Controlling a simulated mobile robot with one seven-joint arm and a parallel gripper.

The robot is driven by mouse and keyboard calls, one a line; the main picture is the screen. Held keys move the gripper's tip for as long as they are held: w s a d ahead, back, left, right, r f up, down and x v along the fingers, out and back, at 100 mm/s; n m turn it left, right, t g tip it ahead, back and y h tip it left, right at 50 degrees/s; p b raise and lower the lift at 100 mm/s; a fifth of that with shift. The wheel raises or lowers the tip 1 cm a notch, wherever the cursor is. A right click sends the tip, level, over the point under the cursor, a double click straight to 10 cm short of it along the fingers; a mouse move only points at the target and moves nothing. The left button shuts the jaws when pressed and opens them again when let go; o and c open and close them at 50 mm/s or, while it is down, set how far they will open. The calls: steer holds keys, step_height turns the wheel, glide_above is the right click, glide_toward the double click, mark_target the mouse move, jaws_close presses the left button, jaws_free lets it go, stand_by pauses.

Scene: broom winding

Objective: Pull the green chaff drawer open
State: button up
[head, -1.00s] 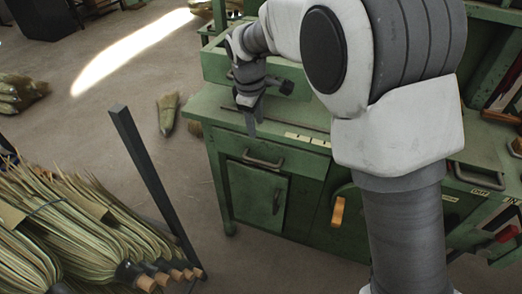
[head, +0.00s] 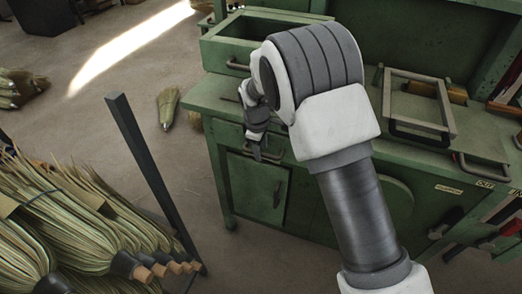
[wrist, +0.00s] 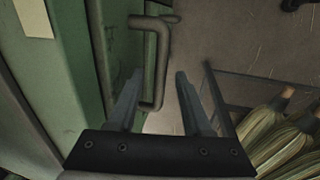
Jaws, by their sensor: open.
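A green drawer (head: 226,134) sits under the top of the green workbench, its front flush with the bench as far as it shows. Its dark bar handle (wrist: 162,60) shows in the wrist view, standing out from the green front. My gripper (head: 257,153) is in front of this drawer in the head view, pointing down, and hides most of the handle there. In the wrist view my gripper (wrist: 160,75) is open, with the handle bar appearing between the two fingertips. I cannot tell whether a finger touches it. My arm hides the drawer's right part.
A cupboard door (head: 257,188) is below the drawer. An open green box (head: 223,52) with a handle stands on the bench. A dark post (head: 150,175) and broom bundles (head: 60,225) stand at left. The floor (head: 195,185) between is clear.

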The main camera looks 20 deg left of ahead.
steer(key=shift+f, duration=0.2)
jaws_close()
stand_by(1.4)
